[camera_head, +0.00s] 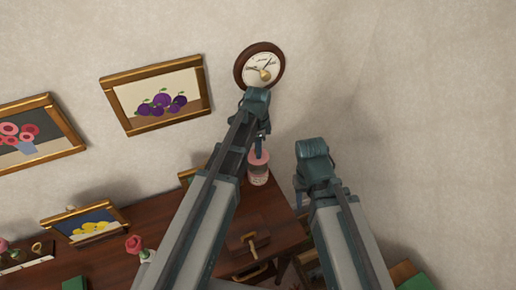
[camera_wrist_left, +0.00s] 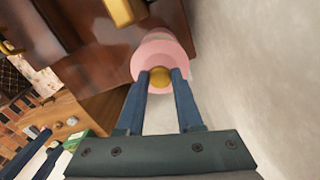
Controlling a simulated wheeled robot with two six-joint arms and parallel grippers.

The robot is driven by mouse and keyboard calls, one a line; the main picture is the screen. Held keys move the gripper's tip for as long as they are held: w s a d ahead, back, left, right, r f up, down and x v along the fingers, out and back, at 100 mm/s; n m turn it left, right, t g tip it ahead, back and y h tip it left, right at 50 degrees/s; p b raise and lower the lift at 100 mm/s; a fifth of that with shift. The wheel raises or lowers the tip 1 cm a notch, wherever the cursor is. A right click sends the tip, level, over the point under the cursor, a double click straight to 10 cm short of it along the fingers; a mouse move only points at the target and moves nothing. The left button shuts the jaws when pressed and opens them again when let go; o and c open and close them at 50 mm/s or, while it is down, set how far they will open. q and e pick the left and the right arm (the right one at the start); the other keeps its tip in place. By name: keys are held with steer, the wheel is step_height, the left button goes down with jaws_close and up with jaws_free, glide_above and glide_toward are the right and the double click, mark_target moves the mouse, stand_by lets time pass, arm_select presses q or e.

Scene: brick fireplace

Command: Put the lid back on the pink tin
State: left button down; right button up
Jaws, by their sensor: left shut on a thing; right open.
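The pink tin (camera_head: 258,174), with a label on its side, stands near the right end of the brown wooden furniture top. My left gripper (camera_head: 260,146) is directly above it, pointing down. In the left wrist view its two blue fingers are shut on the gold knob (camera_wrist_left: 160,77) of the round pink lid (camera_wrist_left: 163,48). The lid lies over the tin in this view; I cannot tell whether it rests on the rim or hangs just above. My right gripper (camera_head: 308,182) is open and apart from the tin, to its right; its fingertips are mostly hidden.
The wooden top (camera_head: 190,228) also bears a framed yellow picture (camera_head: 87,223) and a pink flower (camera_head: 134,244) at left. The tin is near the top's right edge.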

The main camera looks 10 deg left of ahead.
arm_select(q)
steer(key=shift+f+b, duration=2.25)
steer(key=shift+f, duration=0.35)
steer(key=shift+f, duration=0.1)
steer(key=shift+c, duration=2.4)
jaws_free()
steer(key=shift+o, duration=0.2)
steer(key=o, duration=0.4)
steer(key=shift+o, duration=0.2)
steer(key=shift+r+p, duration=3.9)
steer(key=shift+r, duration=0.15)
